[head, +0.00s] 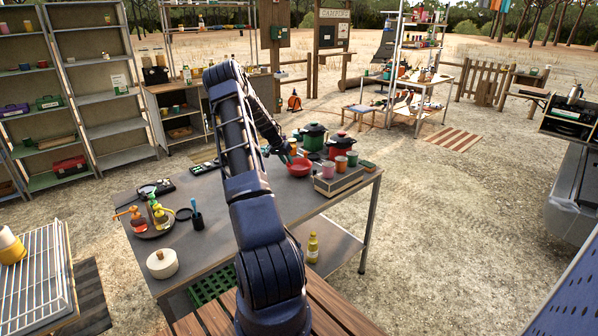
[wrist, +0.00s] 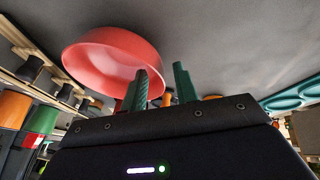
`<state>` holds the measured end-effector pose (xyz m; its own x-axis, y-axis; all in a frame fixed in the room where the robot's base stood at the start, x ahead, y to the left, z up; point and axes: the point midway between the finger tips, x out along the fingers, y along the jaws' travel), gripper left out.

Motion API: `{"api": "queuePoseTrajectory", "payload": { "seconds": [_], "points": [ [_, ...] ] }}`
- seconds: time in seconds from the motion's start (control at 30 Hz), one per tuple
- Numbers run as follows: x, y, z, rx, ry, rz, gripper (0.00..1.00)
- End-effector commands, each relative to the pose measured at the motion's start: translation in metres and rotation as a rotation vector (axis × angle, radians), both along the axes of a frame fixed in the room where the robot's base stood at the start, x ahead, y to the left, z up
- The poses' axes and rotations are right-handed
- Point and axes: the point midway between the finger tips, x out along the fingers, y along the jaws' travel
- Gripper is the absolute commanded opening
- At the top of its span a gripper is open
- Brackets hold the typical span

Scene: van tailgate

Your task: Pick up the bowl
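The red bowl (head: 299,167) sits on the grey table (head: 235,222) near its far edge, left of the cups. My gripper (head: 287,151) reaches in over the table from the near side and is at the bowl's far left side, partly hidden by my arm. In the wrist view the bowl (wrist: 100,60) fills the upper left. My gripper's two green fingers (wrist: 162,86) stand apart with a gap between them. The left finger overlaps the bowl's edge, and the right finger is outside it. I cannot tell whether either finger touches the bowl.
A green pot (head: 314,139) and a red pot (head: 340,147) stand just behind and right of the bowl. Bottles on a dark tray (head: 150,228) stand at left. The table's middle is mostly clear.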

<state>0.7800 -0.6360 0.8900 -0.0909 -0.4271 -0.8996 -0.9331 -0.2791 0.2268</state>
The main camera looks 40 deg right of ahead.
Motion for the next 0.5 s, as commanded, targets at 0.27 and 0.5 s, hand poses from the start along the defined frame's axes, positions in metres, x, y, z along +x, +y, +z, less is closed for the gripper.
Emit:
{"api": "queuePoseTrajectory", "payload": {
  "seconds": [0.27,0.5],
  "points": [
    [-0.002,-0.009,-0.019,0.0,0.0,0.0,0.3],
    [-0.002,-0.009,-0.019,0.001,0.0,0.0,0.08]
  ]
}}
